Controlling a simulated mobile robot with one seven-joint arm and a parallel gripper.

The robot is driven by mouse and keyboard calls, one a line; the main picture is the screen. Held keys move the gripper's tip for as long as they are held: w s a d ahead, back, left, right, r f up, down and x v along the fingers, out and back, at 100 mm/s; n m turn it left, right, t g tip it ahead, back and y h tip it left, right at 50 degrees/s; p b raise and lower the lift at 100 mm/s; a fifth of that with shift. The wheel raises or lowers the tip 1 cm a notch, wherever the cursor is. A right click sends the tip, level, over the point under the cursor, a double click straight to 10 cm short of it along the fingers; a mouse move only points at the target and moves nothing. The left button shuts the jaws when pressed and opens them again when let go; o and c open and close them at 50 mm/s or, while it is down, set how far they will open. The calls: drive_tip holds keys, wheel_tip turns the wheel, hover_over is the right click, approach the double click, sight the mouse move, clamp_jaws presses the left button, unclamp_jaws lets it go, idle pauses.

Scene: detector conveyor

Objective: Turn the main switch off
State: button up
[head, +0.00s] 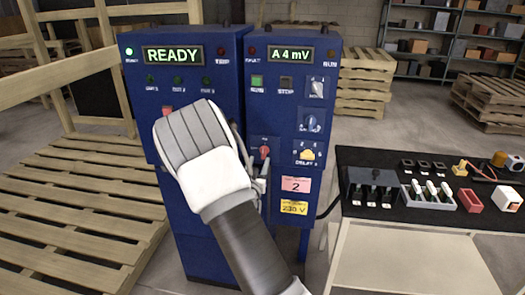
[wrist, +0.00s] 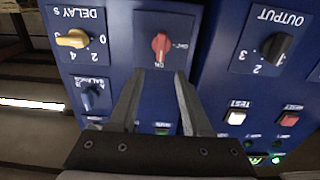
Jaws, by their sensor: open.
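The main switch is a red rotary knob on a blue cabinet. It shows in the wrist view (wrist: 161,46), and in the head view (head: 264,151) it is partly visible beside my gripper. In the wrist view its handle stands about upright, in line with the ON label at the lower end; another small label is at its right. My gripper (wrist: 158,76) is open and empty. Its two fingers point at the panel just below the knob in the wrist view, apart from it, with the knob between their lines. In the head view my wrist hides part of the cabinet front.
Near the switch are a yellow delay knob (wrist: 73,39), a blue balance knob (wrist: 93,95), a black output knob (wrist: 275,48), a white test button (wrist: 236,118) and a red button (wrist: 289,118). A black-topped table (head: 395,211) stands right; pallets (head: 70,225) lie left.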

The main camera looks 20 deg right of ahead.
sight(263, 150)
drive_tip(key=x, duration=0.7)
drive_tip(key=shift+w+d, duration=0.2)
drive_tip(key=shift+w, duration=0.1)
clamp_jaws()
